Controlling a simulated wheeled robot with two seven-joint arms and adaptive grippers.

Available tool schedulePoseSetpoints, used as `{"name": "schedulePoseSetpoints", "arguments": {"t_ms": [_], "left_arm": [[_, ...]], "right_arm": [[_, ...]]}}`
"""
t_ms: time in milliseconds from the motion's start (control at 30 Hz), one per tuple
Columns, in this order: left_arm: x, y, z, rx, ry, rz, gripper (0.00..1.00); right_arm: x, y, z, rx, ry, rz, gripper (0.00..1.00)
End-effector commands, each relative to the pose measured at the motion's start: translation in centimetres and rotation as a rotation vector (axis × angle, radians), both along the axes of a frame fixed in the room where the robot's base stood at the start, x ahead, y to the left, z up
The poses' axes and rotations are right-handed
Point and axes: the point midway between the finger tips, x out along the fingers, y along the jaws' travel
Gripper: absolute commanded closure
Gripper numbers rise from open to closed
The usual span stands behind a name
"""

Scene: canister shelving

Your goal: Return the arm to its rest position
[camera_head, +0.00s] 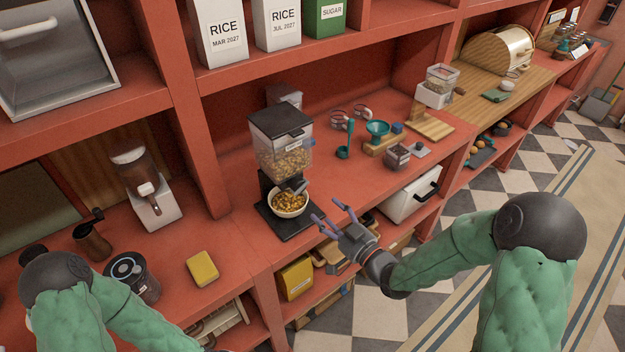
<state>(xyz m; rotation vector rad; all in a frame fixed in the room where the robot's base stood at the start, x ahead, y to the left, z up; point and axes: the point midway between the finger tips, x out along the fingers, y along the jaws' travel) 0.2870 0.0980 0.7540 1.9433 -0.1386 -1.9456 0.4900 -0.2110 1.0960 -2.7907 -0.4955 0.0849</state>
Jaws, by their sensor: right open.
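My right arm (440,262) comes in from the right in a green padded sleeve. My right gripper (332,220) is open and empty, in front of the shelf edge, with its fingers pointing toward the cereal dispenser (283,150). A white bowl (289,203) filled with cereal stands on the dispenser's dark base, just left of the fingertips and seemingly apart from them. My left arm (110,310) shows at the lower left; its gripper is out of view.
Rice canisters (222,35) (279,25) and a green sugar canister (328,18) stand on the upper shelf. A coffee grinder (147,190) and yellow sponge (202,268) are at left. Small scoops and a funnel stand (377,132) are right of the dispenser. The checkered floor (365,310) is open.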

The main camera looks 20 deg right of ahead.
Motion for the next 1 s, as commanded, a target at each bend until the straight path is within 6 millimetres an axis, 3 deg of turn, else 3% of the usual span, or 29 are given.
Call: {"name": "schedulePoseSetpoints", "arguments": {"t_ms": [167, 267, 367, 467, 667, 800, 1000], "left_arm": [[0.0, 0.0, 0.0, 0.000, 0.000, 0.000, 0.60], [0.0, 0.0, -0.1, 0.000, 0.000, 0.000, 0.60], [0.0, 0.0, -0.4, 0.000, 0.000, 0.000, 0.60], [0.0, 0.0, -0.7, 0.000, 0.000, 0.000, 0.60], [0.0, 0.0, -1.2, 0.000, 0.000, 0.000, 0.60], [0.0, 0.0, -1.6, 0.000, 0.000, 0.000, 0.60], [0.0, 0.0, -2.1, 0.000, 0.000, 0.000, 0.60]], "right_arm": [[0.0, 0.0, -0.2, 0.001, 0.007, -0.001, 0.33], [0.3, 0.2, -1.8, 0.000, 0.054, -0.007, 0.33], [0.5, 0.7, -5.2, 0.000, 0.160, -0.019, 0.33], [0.2, 1.5, -10.0, -0.004, 0.311, -0.030, 0.33], [-2.5, 3.8, -19.8, -0.022, 0.641, -0.033, 0.33], [-6.1, 5.8, -25.8, -0.038, 0.875, -0.017, 0.33], [-12.9, 8.7, -32.7, -0.061, 1.203, 0.019, 0.33]]}}
